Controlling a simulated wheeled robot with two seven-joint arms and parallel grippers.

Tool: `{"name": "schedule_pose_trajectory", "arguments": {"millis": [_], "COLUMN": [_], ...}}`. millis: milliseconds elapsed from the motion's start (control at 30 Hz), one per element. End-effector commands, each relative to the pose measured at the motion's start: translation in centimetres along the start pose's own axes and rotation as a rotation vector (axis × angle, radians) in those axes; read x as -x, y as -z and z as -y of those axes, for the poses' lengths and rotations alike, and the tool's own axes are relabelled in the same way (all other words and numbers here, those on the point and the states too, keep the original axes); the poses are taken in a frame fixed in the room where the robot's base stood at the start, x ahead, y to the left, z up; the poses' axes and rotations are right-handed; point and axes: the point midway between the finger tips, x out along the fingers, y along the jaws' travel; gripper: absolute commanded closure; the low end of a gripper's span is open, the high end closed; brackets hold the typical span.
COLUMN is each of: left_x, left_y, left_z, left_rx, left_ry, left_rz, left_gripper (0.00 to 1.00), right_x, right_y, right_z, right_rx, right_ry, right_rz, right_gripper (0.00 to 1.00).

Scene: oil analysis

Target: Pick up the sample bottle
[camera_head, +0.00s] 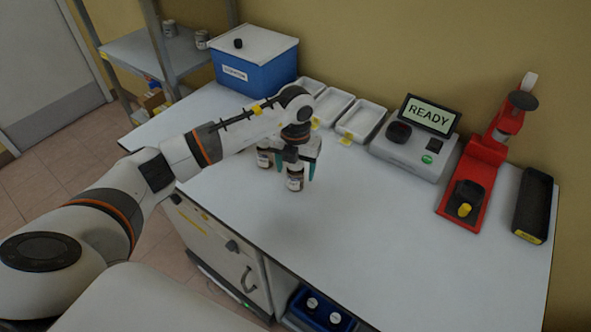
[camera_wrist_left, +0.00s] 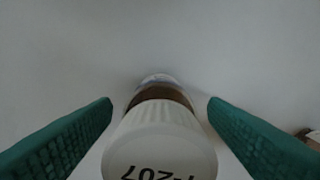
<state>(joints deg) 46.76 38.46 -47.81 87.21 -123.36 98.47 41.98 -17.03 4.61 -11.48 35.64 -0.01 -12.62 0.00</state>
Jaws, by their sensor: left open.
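A sample bottle (camera_head: 295,178) with a dark body and a white label stands on the white table in the head view. In the left wrist view its white cap (camera_wrist_left: 160,145) carries dark print that reads partly as "207". My left gripper (camera_head: 300,168) is right over this bottle and hides its top in the head view. The green fingers (camera_wrist_left: 160,125) are open, one on each side of the bottle, with gaps between them and it. A second, similar bottle (camera_head: 264,157) stands just to the left, partly hidden by my gripper. My right gripper is not in view.
Behind stand white trays (camera_head: 361,120), a blue box (camera_head: 256,72) and an analyser (camera_head: 413,150) showing "READY". A red press (camera_head: 474,175) and a black tray (camera_head: 533,205) stand to the right. The table's front middle is clear. A blue bin (camera_head: 318,312) with white-capped bottles is below the front edge.

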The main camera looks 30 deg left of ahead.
Motion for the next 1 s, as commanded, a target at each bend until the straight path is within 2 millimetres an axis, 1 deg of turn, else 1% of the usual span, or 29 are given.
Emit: {"name": "schedule_pose_trajectory", "arguments": {"millis": [100,267,300,367,500,600,867,1000], "left_x": [-0.6,-0.7,-0.6,-0.6,-0.6,-0.6,-0.2,1.6], "left_y": [0.0,0.0,0.0,0.0,0.0,0.0,0.1,0.1], "left_z": [0.0,0.0,0.0,0.0,0.0,0.0,0.0,0.0], "left_rx": [0.0,-0.001,-0.001,-0.001,0.0,0.0,0.0,-0.002], "left_ry": [0.001,0.001,0.001,0.001,0.001,0.0,0.0,-0.001], "left_rz": [0.0,-0.001,-0.001,0.0,0.0,-0.001,-0.002,-0.006], "left_gripper": [0.32,0.32,0.35,0.45,0.68,0.82,0.83,0.83], "right_x": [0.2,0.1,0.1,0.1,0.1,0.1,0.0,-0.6], "right_y": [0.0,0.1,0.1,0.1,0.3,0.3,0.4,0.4], "right_z": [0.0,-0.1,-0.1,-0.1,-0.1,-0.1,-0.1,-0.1], "right_rx": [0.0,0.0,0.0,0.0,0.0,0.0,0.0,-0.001], "right_ry": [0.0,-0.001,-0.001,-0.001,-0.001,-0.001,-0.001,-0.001], "right_rz": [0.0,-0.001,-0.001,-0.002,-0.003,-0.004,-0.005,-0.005], "right_gripper": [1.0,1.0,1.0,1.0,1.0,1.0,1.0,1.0]}}
